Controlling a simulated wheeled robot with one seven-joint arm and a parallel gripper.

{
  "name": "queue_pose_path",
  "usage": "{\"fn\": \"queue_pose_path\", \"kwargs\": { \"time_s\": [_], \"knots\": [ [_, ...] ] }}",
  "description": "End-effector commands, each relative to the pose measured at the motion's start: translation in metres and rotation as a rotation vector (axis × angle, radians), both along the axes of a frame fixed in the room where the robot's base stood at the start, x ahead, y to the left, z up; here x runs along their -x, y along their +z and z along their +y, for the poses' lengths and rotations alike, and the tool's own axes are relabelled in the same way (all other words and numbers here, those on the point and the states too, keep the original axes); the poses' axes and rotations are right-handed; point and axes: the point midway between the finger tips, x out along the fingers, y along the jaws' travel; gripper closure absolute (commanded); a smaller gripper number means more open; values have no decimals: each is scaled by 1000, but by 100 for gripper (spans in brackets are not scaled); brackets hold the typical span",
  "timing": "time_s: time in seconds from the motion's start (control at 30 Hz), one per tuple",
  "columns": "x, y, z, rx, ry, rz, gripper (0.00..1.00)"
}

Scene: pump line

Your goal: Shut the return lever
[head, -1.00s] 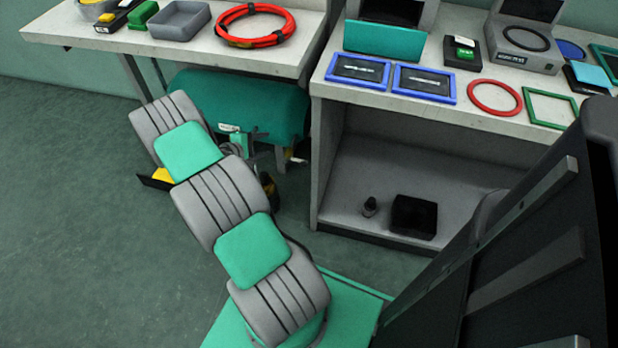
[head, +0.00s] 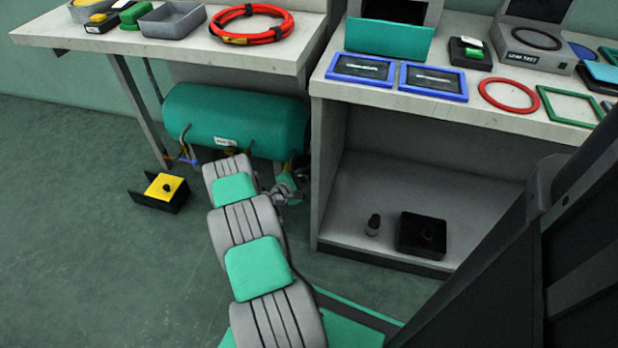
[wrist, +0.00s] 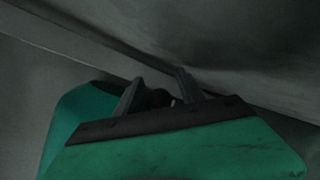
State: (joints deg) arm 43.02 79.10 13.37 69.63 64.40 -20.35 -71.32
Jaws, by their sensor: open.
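The green tank (head: 237,112) hangs under the left table, with a white label and several short pipes below it. I cannot tell which part is the return lever; my arm hides part of the pipework. My gripper (head: 290,186) is low beneath the tank's right end, beside the shelf unit. In the wrist view my gripper (wrist: 160,90) has two dark fingers standing apart; a dark shape between them is too dim to name.
A black box with a yellow top (head: 162,189) sits on the floor at left. The shelf unit's side wall (head: 328,165) stands close right of my gripper. A black bin (head: 421,235) lies on its lower shelf. Open floor (head: 90,250) is at left.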

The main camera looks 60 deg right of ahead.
Motion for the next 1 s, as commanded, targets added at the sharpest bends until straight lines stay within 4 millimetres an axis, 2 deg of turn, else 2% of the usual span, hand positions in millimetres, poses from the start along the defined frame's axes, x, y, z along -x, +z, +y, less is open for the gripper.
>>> {"fn": "queue_pose_path", "kwargs": {
  "time_s": [0.07, 0.63, 1.0],
  "knots": [
    [0, 0, 0, 0, 0, 0, 54],
    [0, 0, 1, -1, 0, 0, 100],
    [0, 0, 1, -1, 0, 0, 100]
  ]
}}
